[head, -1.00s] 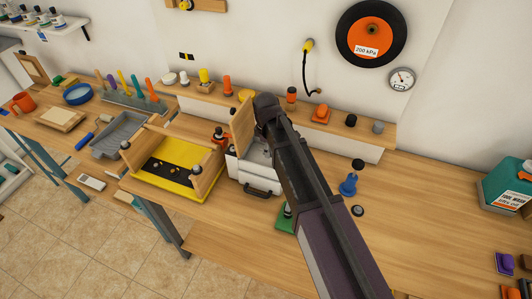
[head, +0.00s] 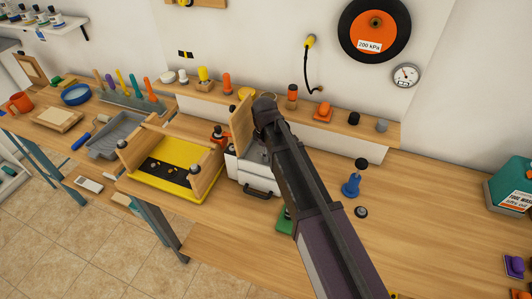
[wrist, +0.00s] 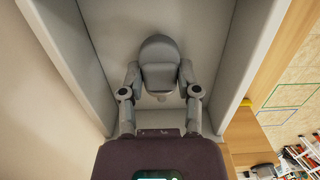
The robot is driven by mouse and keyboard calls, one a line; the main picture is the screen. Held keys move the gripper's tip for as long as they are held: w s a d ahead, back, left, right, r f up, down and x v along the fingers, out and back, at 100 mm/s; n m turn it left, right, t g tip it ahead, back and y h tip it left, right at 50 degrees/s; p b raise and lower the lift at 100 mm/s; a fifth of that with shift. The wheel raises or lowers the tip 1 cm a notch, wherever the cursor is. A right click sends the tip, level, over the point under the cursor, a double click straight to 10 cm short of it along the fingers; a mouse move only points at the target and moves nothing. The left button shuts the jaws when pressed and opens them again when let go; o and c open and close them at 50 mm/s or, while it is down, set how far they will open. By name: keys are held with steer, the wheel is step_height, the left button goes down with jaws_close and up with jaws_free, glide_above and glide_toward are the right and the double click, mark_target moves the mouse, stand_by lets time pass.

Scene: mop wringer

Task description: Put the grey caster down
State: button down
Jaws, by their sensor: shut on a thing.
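The grey caster (wrist: 160,50) shows in the wrist view with its rounded top toward the far end. My gripper (wrist: 158,78) is shut on it, one finger at each side. The caster is over or inside a pale grey compartment (wrist: 70,60) with walls on both sides; I cannot tell whether it touches the floor. In the head view my arm covers the caster and my fingers. The arm reaches to a white drawer unit (head: 252,176) with a black handle, beside an upright wooden board (head: 242,125).
A yellow tray (head: 180,190) with wooden ends stands left of the drawer unit. A blue knobbed piece (head: 351,187) and a small dark round piece (head: 361,212) stand to the right. A teal container (head: 508,185) is at far right. The bench between is mostly clear.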

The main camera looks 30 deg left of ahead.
steer(key=shift+f, duration=0.25)
steer(key=shift+c, duration=1.5)
jaws_free()
steer(key=shift+r, duration=0.1)
steer(key=shift+r, duration=0.1)
step_height(320, 180, up, 12)
steer(key=p, duration=1.2)
steer(key=shift+a, duration=0.4)
